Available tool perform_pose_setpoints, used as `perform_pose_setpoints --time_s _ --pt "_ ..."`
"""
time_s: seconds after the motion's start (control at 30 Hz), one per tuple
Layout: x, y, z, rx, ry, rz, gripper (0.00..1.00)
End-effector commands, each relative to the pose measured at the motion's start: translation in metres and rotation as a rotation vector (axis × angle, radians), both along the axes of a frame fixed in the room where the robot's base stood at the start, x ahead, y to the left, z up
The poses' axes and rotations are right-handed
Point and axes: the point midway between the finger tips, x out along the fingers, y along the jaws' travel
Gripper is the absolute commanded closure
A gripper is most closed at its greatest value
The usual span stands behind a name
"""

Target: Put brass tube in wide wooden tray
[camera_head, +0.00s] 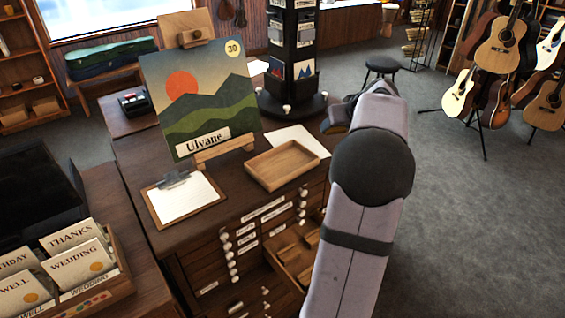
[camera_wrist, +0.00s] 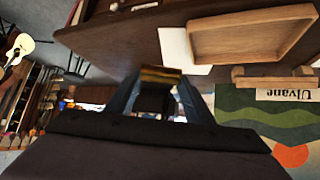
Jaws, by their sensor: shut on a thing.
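The wide wooden tray (camera_head: 282,167) lies empty on the dark counter top, right of the painting. It also shows in the wrist view (camera_wrist: 250,38) at upper right. My gripper (camera_wrist: 160,84) is shut on the brass tube (camera_wrist: 161,75), a short golden-brown piece across the fingertips, held clear of the counter. In the wrist view the tube is left of and below the tray, not over it. In the head view my arm hides most of the gripper, near the counter's right edge, and the tube cannot be made out.
A painting on an easel (camera_head: 200,95) stands beside the tray, with a clipboard (camera_head: 184,198) in front. White paper (camera_head: 300,140) lies behind the tray. A dark display stand (camera_head: 291,60) rises at the back. A drawer (camera_head: 290,255) is open below. A card box (camera_head: 75,270) is at left.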

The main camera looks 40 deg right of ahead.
Motion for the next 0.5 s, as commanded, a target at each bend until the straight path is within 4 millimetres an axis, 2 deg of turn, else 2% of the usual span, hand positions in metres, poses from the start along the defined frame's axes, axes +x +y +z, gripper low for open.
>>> perform_pose_setpoints --time_s 0.03,0.2,0.33,0.5 --pt "0.011 0.001 0.014 -0.002 0.000 0.016 0.74" --pt "0.043 0.008 0.046 0.003 0.001 0.088 0.74" --pt "0.065 0.020 0.063 0.006 0.003 0.169 0.74" --pt "0.084 0.037 0.074 0.006 0.004 0.261 0.74"
